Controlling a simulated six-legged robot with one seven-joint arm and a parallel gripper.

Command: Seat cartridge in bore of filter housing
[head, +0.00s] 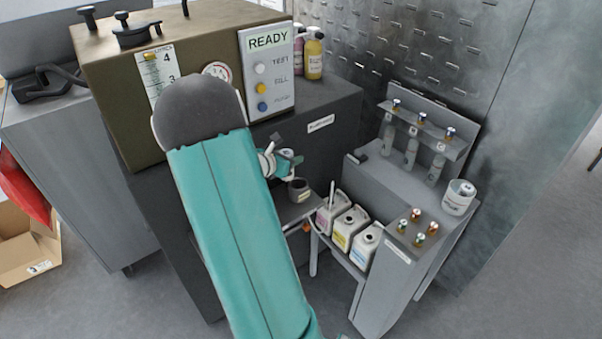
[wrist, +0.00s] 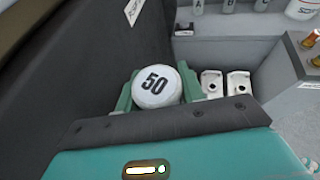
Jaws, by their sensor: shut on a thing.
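My gripper (head: 287,163) is in front of the dark washer cabinet, reached out at the end of my teal arm. In the wrist view my gripper (wrist: 157,92) is shut on a white round cartridge (wrist: 155,88) marked "50", with a green finger on each side. In the head view the cartridge is too small and covered to make out clearly. A dark round cup, which looks like the filter housing (head: 299,191), stands on a small ledge just below my gripper. The gripper appears above it and apart from it. The housing is hidden in the wrist view.
White jugs (head: 351,227) stand on a low shelf right of the housing. A grey bench (head: 400,185) holds a rack of cylinders, a white tub (head: 458,197) and several small capped vials (head: 417,228). The brown washer (head: 190,65) with its READY panel rises behind my arm.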

